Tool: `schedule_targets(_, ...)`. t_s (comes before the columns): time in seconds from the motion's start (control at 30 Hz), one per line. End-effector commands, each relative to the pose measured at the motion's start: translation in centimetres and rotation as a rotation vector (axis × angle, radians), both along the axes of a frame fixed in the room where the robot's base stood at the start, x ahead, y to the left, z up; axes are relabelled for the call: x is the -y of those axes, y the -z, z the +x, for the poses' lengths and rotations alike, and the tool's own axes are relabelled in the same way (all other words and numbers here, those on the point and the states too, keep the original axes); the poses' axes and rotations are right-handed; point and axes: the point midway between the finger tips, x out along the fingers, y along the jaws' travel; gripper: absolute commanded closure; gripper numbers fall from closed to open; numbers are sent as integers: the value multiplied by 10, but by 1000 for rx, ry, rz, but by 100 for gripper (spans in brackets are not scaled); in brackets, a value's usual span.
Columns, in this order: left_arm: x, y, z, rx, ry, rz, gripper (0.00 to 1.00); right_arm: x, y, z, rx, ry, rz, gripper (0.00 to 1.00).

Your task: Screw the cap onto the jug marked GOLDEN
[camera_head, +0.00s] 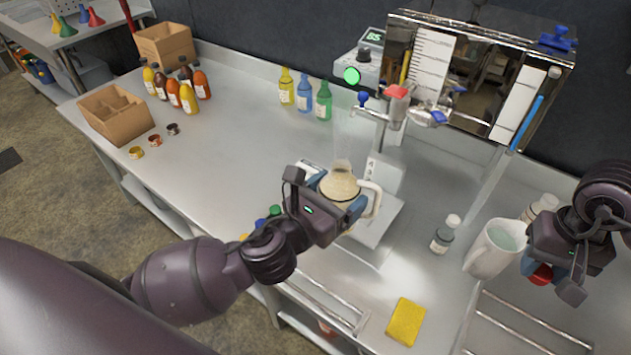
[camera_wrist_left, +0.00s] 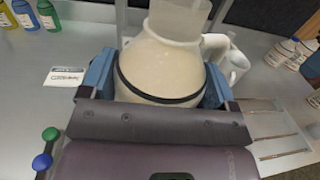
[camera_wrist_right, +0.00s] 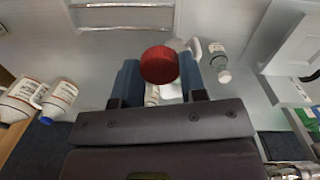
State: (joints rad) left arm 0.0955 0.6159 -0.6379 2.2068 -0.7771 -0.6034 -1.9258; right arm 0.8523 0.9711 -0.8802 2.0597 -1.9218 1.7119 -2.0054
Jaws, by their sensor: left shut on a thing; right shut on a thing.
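A translucent sleeve-like shape covers the jug's neck, and no GOLDEN mark is readable. A red cap (camera_wrist_right: 159,65) is between the fingertips of my right gripper (camera_wrist_right: 160,80), which is shut on it. In the head view the red cap (camera_head: 541,274) hangs at the right, well apart from the jug.
A white pitcher (camera_head: 490,250) with liquid stands close to my right gripper. A small capped bottle (camera_head: 444,235) and a yellow sponge (camera_head: 405,321) are between the arms. The bench's left middle is clear.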

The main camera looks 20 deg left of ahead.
Motion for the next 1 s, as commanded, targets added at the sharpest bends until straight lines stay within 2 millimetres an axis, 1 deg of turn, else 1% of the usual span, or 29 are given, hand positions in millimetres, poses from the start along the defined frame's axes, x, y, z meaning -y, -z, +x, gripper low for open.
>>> schedule_targets(0.03, 11, -4, 1, 7, 52, 2, 64, 0, 0, 0, 0, 0, 0, 83)
schedule_targets(0.2, 43, -6, 2, 7, 196, 2, 64, 0, 0, 0, 1, 0, 0, 83)
schedule_targets(0.3, 58, -7, 3, 6, 265, 0, 64, 0, 0, 0, 1, 0, 0, 83)
schedule_targets(0.43, 74, -8, 3, 5, 333, -1, 64, 0, 0, 0, 0, 0, 0, 83)
schedule_targets(0.67, 86, -8, 3, 4, 391, 0, 64, 0, 0, 0, 0, 0, 0, 83)
schedule_targets(1.0, 87, -7, 2, 0, 396, 0, 64, 0, 0, 0, 0, 0, 0, 83)
